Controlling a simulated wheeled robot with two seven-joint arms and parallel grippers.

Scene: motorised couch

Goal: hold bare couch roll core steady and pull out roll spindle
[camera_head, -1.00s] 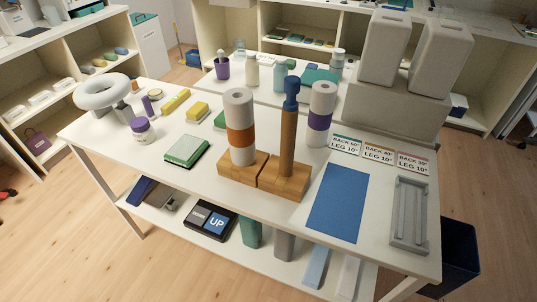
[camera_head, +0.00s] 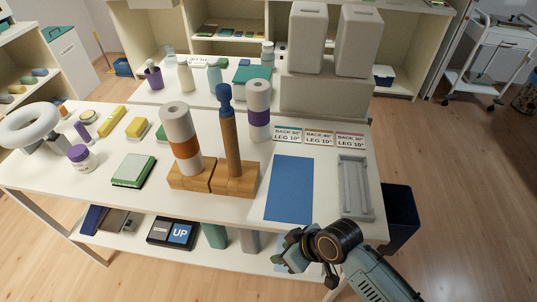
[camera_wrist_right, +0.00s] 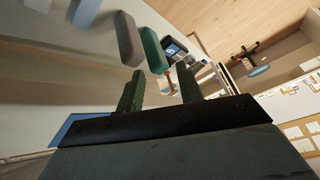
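The bare couch roll core (camera_head: 231,148) is a thin brown tube standing upright on a wooden base (camera_head: 235,183). The blue roll spindle (camera_head: 224,97) shows as a knob sticking out of its top. My right gripper (camera_head: 290,246) is at the table's front edge, below the blue mat, well right of and nearer than the core, touching neither. In the right wrist view its two fingers (camera_wrist_right: 159,82) are apart with nothing held between them. The core and spindle cannot be made out there. My left gripper is not in view.
A white roll with an orange band (camera_head: 183,140) stands close left of the core; one with a purple band (camera_head: 258,110) stands behind right. A blue mat (camera_head: 289,188) and grey tray (camera_head: 355,187) lie to the right. Grey blocks (camera_head: 325,95) stand behind.

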